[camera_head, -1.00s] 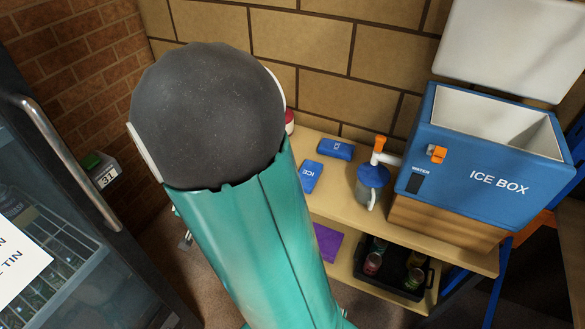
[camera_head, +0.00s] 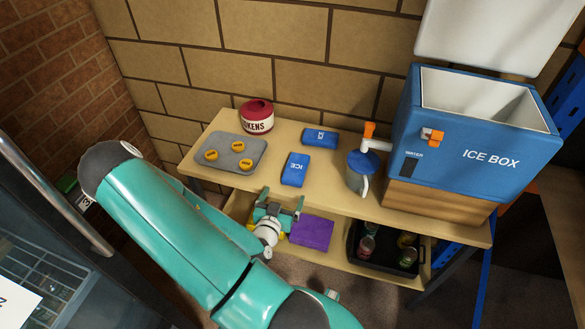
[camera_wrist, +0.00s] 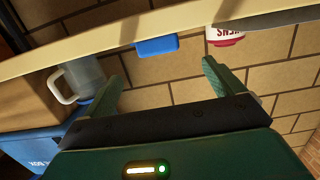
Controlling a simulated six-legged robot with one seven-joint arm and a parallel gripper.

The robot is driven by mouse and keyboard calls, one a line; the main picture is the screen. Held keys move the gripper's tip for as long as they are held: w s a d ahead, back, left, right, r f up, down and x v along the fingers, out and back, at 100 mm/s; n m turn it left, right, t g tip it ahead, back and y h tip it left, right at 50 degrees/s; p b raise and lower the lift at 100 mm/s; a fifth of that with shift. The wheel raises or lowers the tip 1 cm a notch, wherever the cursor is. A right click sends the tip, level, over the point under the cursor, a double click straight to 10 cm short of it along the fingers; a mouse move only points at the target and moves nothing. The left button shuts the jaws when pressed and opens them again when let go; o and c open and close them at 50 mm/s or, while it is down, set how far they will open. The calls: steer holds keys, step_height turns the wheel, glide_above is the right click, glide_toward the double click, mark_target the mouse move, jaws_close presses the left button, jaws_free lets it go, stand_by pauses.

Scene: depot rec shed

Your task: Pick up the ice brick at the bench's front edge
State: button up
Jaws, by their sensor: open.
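The ice brick at the front edge (camera_head: 295,169) is a blue block marked ICE, lying flat on the wooden bench (camera_head: 330,190). A second blue ice brick (camera_head: 320,138) lies behind it, nearer the wall. My gripper (camera_head: 280,204) is open and empty, in front of the bench's front edge and just below the front brick in the head view. The wrist view is upside down. There a blue brick (camera_wrist: 157,46) shows beyond and between the open fingers (camera_wrist: 162,75), apart from them; it looks like the front brick.
A grey tray with yellow discs (camera_head: 231,142) and a red-lidded tokens tub (camera_head: 257,117) stand left. A blue-lidded jug (camera_head: 362,172) and the ice box (camera_head: 480,135) stand right. The lower shelf holds a purple cloth (camera_head: 312,231) and a black crate (camera_head: 350,245).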

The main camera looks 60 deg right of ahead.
glide_toward(295, 169)
steer(key=x, duration=0.2)
steer(key=f+x, duration=0.1)
steer(key=x, duration=0.1)
steer(key=shift+s+d, duration=0.1)
steer(key=shift+d, duration=0.1)
steer(key=shift+r+x, duration=0.2)
steer(key=shift+x, duration=2.5)
steer(key=c, duration=1.3)
